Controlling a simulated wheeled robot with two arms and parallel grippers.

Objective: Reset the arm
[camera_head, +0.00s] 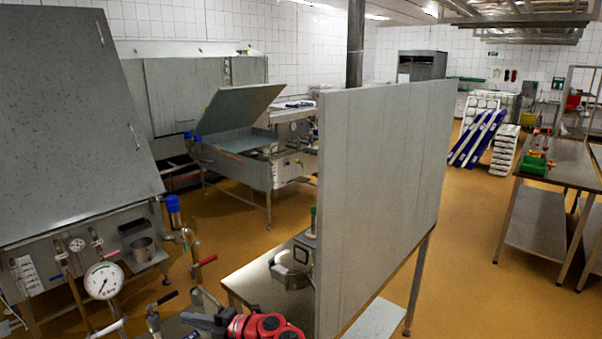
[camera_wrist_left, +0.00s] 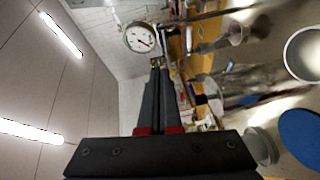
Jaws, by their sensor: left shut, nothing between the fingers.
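My left gripper (camera_head: 190,318) shows at the bottom of the head view, black with red parts behind it, low in front of the steel equipment. In the left wrist view its two long black fingers (camera_wrist_left: 158,70) lie together, shut and empty. My right gripper is in neither view.
A tall grey panel (camera_head: 380,180) rises just right of my gripper. A steel table (camera_head: 258,278) is behind it. The yellow floor (camera_head: 465,250) is free at the right.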

